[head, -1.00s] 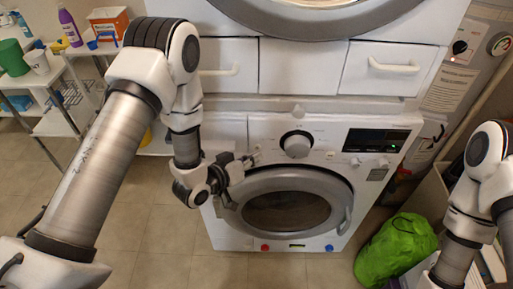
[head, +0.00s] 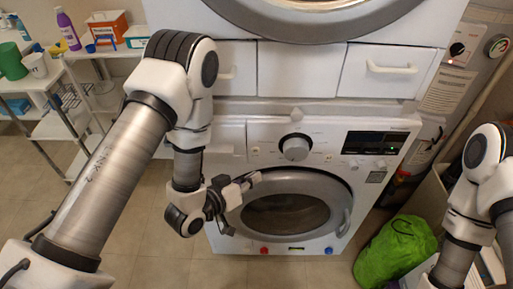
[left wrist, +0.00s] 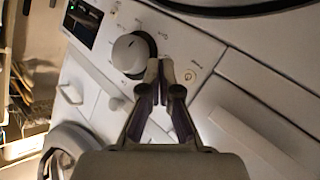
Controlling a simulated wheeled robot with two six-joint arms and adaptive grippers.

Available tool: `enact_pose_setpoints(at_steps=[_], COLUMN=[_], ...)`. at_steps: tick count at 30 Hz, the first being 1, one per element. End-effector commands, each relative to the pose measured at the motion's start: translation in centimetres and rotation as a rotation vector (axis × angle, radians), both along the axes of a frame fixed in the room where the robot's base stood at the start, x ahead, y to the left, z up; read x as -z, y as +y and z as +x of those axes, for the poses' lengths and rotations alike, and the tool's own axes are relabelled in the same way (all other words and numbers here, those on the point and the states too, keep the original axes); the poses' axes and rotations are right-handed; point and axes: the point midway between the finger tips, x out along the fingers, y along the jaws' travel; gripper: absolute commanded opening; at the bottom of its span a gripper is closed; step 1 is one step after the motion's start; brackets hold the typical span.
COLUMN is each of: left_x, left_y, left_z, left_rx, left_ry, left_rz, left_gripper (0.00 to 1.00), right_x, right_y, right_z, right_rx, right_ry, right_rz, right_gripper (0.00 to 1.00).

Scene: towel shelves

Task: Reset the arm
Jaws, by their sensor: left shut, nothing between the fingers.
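My left gripper (head: 250,180) is in front of the lower washing machine (head: 230,130), near the upper left of its round door (head: 290,212). It is shut and empty. In the left wrist view its fingertips (left wrist: 166,74) meet in front of the machine's panel, and the round knob (left wrist: 132,54) appears just beside them. The knob also shows in the head view (head: 295,147), above and right of the gripper. The door looks closed. My right arm stands at the right edge of the head view, with its gripper out of the picture.
Drawers with white handles (head: 391,68) and another round-doored machine (head: 310,6) are above. A green bag (head: 395,252) lies at the lower right. A white shelf cart (head: 45,82) with bottles and boxes stands at the left. The floor between is clear.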

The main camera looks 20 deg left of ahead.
Motion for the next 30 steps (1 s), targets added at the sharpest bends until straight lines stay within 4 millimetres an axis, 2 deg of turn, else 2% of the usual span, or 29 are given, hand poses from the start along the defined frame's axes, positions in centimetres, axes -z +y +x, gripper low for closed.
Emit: enact_pose_setpoints(at_steps=[7, 8, 11, 14, 15, 17, 18, 21, 22, 30], left_x=[0.5, 1.1, 4.6, 10.1, 12.3, 14.8, 15.9, 17.1, 17.2, 17.2], left_y=[0.1, 0.2, 1.7, 4.3, 5.5, 7.2, 8.2, 9.8, 10.0, 10.0], left_z=[-0.3, -0.6, -2.8, -6.9, -9.3, -13.1, -15.7, -20.9, -22.0, -22.3], left_rx=[-0.001, -0.005, -0.055, -0.108, -0.12, -0.127, -0.125, -0.092, -0.078, -0.074], left_ry=[0.011, 0.025, 0.139, 0.379, 0.496, 0.672, 0.786, 1.018, 1.065, 1.078], left_rz=[-0.001, -0.002, 0.029, 0.172, 0.24, 0.338, 0.395, 0.5, 0.519, 0.523], left_gripper=[0.0, 0.0, 0.0, 0.0, 0.0, 0.0, 0.0, 0.0, 0.0, 0.0], right_x=[0.0, 0.0, 0.0, 0.0, 0.0, 0.0, 0.0, 0.0, 0.0, 0.0], right_y=[0.0, 0.0, 0.0, 0.0, 0.0, 0.0, 0.0, 0.0, 0.0, 0.0], right_z=[0.0, 0.0, 0.0, 0.0, 0.0, 0.0, 0.0, 0.0, 0.0, 0.0], right_rx=[0.0, 0.0, 0.0, 0.0, 0.0, 0.0, 0.0, 0.0, 0.0, 0.0], right_ry=[0.0, 0.0, 0.0, 0.0, 0.0, 0.0, 0.0, 0.0, 0.0, 0.0], right_rz=[0.0, 0.0, 0.0, 0.0, 0.0, 0.0, 0.0, 0.0, 0.0, 0.0], right_gripper=[0.0, 0.0, 0.0, 0.0, 0.0, 0.0, 0.0, 0.0, 0.0, 0.0])
